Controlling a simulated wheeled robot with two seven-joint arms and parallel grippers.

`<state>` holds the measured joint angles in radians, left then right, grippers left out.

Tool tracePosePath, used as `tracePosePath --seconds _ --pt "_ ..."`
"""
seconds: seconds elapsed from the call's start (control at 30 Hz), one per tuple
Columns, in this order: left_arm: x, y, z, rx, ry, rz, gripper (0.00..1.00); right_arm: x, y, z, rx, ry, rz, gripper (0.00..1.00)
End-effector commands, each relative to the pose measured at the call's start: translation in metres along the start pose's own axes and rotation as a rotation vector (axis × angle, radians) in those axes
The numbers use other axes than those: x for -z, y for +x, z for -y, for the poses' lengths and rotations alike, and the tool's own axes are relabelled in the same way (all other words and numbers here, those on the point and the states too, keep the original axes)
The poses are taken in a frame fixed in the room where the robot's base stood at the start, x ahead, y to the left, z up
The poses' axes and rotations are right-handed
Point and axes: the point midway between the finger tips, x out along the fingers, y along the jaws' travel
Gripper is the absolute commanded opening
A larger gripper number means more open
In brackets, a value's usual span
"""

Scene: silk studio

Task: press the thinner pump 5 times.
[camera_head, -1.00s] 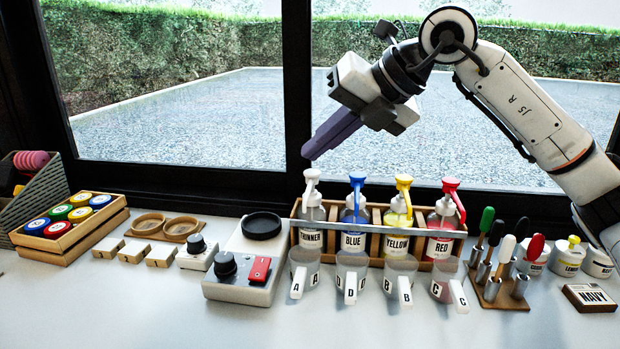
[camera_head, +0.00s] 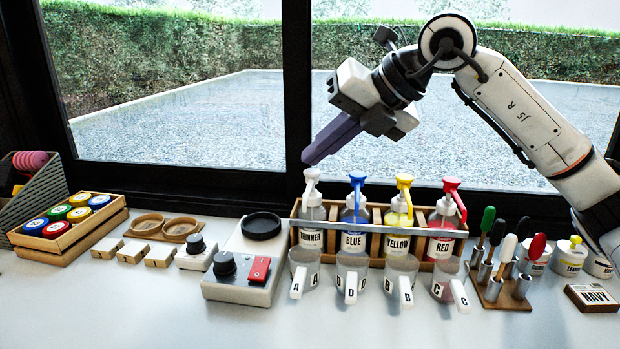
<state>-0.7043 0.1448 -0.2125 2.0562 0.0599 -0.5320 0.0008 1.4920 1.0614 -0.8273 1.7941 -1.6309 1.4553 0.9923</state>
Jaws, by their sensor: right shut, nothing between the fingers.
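The thinner pump (camera_head: 312,190) is a clear bottle with a white pump head and a label reading THINNER. It stands upright at the left end of a wooden rack (camera_head: 378,222), beside the blue, yellow and red pump bottles. My right gripper (camera_head: 309,157) comes in from the right with its purple fingers shut and empty. Its fingertips are just above the white pump head in the picture; whether they touch it I cannot tell. My left gripper is out of view.
The blue (camera_head: 355,205), yellow (camera_head: 400,208) and red (camera_head: 445,215) pumps stand close on the right. Labelled cups (camera_head: 304,262) stand in front of the rack. A device with a red switch (camera_head: 260,270) is at left. The front counter is clear.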

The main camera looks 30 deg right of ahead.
Motion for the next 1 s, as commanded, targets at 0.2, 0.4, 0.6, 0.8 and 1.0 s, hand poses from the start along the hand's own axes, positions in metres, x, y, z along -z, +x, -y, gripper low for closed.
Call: tracePosePath --seconds 0.2,0.4,0.6,0.8,1.0 --pt "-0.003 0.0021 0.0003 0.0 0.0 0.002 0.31 0.0016 0.0022 0.0017 0.0 0.0 0.0 0.0" --pt "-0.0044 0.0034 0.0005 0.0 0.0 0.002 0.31 0.0029 0.0039 0.003 0.0 0.0 0.0 0.0" --pt "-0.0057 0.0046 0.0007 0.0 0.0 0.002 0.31 0.0042 0.0057 0.0042 0.0 0.0 0.0 0.0" --pt "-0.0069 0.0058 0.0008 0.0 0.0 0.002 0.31 0.0056 0.0076 0.0056 0.001 0.0 -0.001 0.0" --pt "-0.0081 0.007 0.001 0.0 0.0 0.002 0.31 0.0072 0.0095 0.0069 0.001 0.0 -0.002 0.0"
